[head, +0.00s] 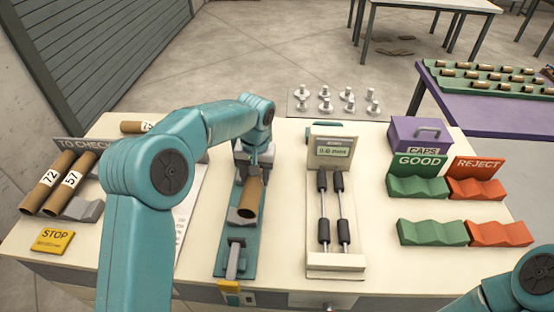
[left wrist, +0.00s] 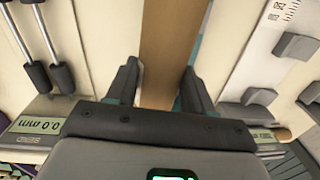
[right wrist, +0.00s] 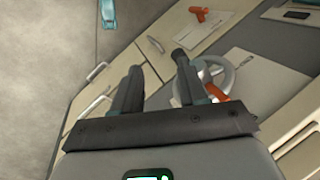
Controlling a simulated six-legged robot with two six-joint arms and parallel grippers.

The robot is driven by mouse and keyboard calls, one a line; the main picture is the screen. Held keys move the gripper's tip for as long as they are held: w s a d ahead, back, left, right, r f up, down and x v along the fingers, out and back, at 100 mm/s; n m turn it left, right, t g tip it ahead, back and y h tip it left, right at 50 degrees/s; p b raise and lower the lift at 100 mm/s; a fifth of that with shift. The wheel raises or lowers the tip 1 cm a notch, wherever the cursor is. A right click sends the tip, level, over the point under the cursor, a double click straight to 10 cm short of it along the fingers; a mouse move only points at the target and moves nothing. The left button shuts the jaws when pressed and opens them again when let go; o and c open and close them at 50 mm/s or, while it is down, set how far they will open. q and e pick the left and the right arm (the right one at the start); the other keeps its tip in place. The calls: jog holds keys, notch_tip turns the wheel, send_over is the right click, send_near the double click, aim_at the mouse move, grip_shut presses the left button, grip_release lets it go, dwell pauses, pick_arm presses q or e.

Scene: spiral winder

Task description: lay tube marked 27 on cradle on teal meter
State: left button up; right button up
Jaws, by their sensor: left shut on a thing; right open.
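My left gripper (head: 254,172) is shut on a brown cardboard tube (head: 249,198). The tube also shows between the fingers (left wrist: 160,78) in the left wrist view (left wrist: 172,45). No number shows on it from here. It is over the teal meter (head: 222,262), in line with the meter's length, near a grey cradle block (head: 240,217). I cannot tell whether the tube touches the cradle. My right gripper (right wrist: 155,62) is open and empty in the right wrist view, away from the meter.
Tubes marked 72 (head: 44,184) and 57 (head: 69,182) lie on the left rack; another tube (head: 137,127) lies behind. A roller gauge (head: 335,262) stands right of the meter. Green (head: 432,233) and red (head: 499,234) cradles are further right. A yellow STOP plate (head: 52,242) is front left.

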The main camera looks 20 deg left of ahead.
pick_arm(q)
jog(key=shift+n, duration=0.4)
jog(key=a+f+b, duration=0.1)
jog(key=f+b, duration=0.1)
jog(key=f, duration=0.1)
jog(key=s+a+f+b, duration=0.1)
jog(key=f+b, duration=0.1)
jog(key=f, duration=0.1)
jog(key=a+f+b, duration=0.1)
jog(key=f, duration=0.2)
jog(key=shift+s+a+f+b, duration=0.2)
jog(key=shift+a+f+b, duration=0.05)
jog(key=shift+b, duration=0.15)
pick_arm(e)
notch_tip(320, 180, down, 5)
jog(key=shift+d+f, duration=0.1)
jog(key=shift+d, duration=0.05)
pick_arm(q)
jog(key=o, duration=1.2)
jog(key=shift+o, duration=0.2)
